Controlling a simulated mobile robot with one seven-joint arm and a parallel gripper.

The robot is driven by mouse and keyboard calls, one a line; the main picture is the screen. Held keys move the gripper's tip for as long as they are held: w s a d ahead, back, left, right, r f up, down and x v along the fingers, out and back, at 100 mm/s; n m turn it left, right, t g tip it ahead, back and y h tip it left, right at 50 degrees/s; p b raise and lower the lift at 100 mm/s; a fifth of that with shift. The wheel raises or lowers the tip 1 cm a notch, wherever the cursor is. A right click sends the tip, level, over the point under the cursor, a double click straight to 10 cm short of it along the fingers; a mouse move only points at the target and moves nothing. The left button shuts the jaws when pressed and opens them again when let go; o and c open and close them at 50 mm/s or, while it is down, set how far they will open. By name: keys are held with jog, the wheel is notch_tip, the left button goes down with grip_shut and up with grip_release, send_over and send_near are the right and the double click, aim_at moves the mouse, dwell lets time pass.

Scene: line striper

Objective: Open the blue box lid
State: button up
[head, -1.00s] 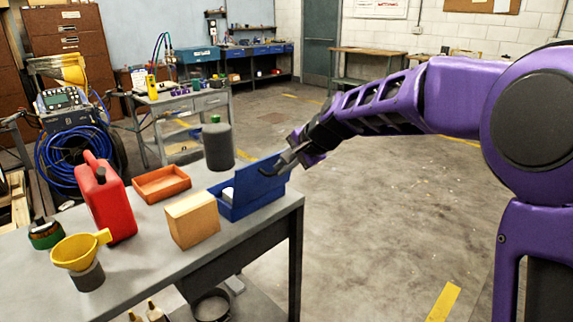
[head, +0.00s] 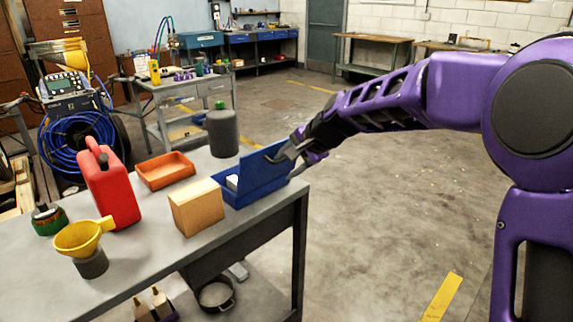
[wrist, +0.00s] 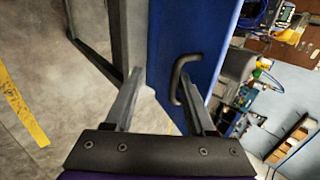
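The blue box (head: 243,199) sits on the grey workbench near its right end. Its blue lid (head: 265,170) stands raised, and something white shows inside the box. My gripper (head: 293,148) is at the upper right edge of the lid in the head view. In the wrist view my gripper (wrist: 160,73) is open, with its two fingers apart. The lid (wrist: 212,35) fills the middle there, with a dark curved handle (wrist: 177,78) at the right finger's tip. I cannot tell whether the finger touches the handle.
A tan block (head: 197,207) stands close in front of the box. An orange tray (head: 165,170), a red jerrycan (head: 108,188), a yellow funnel (head: 80,238) and a grey bottle (head: 222,132) share the workbench (head: 150,258). The floor right of it is clear.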

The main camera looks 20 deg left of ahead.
jog(key=shift+d, duration=0.2)
jog(key=p+v, duration=0.1)
jog(key=v, duration=1.6)
jog(key=shift+r+p, duration=0.25)
jog(key=shift+p, duration=0.15)
